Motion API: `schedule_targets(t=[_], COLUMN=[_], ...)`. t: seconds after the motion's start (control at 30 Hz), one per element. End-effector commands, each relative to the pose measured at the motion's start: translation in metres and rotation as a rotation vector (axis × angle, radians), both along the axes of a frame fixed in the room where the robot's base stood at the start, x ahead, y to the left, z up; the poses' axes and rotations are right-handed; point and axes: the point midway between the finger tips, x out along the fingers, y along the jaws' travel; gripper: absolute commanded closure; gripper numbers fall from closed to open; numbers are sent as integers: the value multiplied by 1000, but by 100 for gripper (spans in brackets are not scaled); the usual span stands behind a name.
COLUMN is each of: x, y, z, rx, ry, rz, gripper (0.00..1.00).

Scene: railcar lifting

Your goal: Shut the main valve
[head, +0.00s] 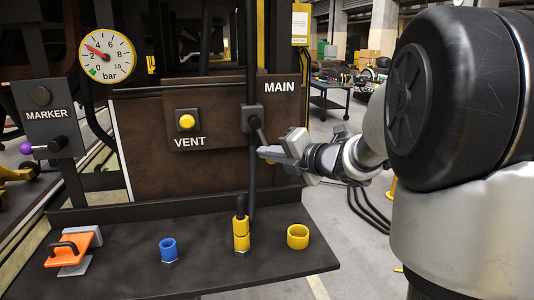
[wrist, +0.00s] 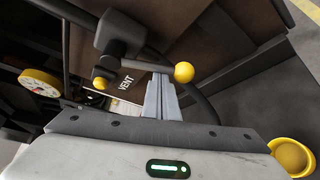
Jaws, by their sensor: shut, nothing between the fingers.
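The main valve (head: 253,117) is a dark block on a vertical pipe, beside the MAIN label on the brown panel. Its lever (head: 262,137) slopes down to the right in the head view, its end hidden by my gripper. In the wrist view, the valve (wrist: 118,32) is at upper left and the lever ends in a yellow ball (wrist: 184,72). My gripper (head: 264,153) is shut and empty. Its fingertips in the wrist view (wrist: 160,78) are close beside the lever, left of the ball; I cannot tell whether they touch.
A yellow VENT button (head: 187,122) is left of the valve, with a gauge (head: 107,56) above. The MARKER box (head: 50,115) has a purple-knobbed lever. The shelf (head: 120,270) below holds an orange clamp-like piece (head: 72,252), blue ring (head: 168,250), yellow fitting (head: 241,235) and yellow ring (head: 298,237).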

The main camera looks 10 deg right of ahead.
Motion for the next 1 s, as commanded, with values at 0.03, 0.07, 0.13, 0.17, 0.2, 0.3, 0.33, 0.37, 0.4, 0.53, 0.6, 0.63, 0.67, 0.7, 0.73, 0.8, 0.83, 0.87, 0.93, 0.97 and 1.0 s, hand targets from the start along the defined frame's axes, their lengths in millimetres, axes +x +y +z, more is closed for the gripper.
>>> schedule_targets(t=[0.03, 0.07, 0.13, 0.17, 0.2, 0.3, 0.33, 0.37, 0.4, 0.53, 0.6, 0.63, 0.67, 0.7, 0.73, 0.8, 0.83, 0.87, 0.93, 0.97, 1.0], x=[0, 0, 0, 0, 0, 0, 1, 1, 1, 0, 0, 1, 0, 1, 1, 1, 1, 0, 0, 1, 0], y=[-2, -2, -3, -3, -4, -6, -7, -8, -9, -14, -17, -19, -20, -23, -25, -28, -29, -31, -34, -35, -37], z=[1, 1, 2, 2, 2, 4, 4, 5, 6, 11, 14, 15, 17, 19, 21, 25, 26, 28, 32, 34, 36], rx=[-7, -12, -23, -27, -34, -60, -71, -82, -99, -181, -237, -265, -294, -333, -361, -428, -456, -485, -552, -580, -619], ry=[-1, -1, -2, -2, -2, -3, -2, -2, -3, -5, -4, -4, -5, -4, -4, -5, -5, -5, -4, -5, -4], rz=[-3, -3, -2, -2, -3, -4, -4, -4, -5, -3, -4, -3, -3, -5, -3, -3, -4, -3, -4, -3, -2], gripper=[100, 100, 100, 100, 100, 100, 100, 100, 100, 100, 100, 100, 100, 100, 100, 100, 100, 100, 100, 100, 100])
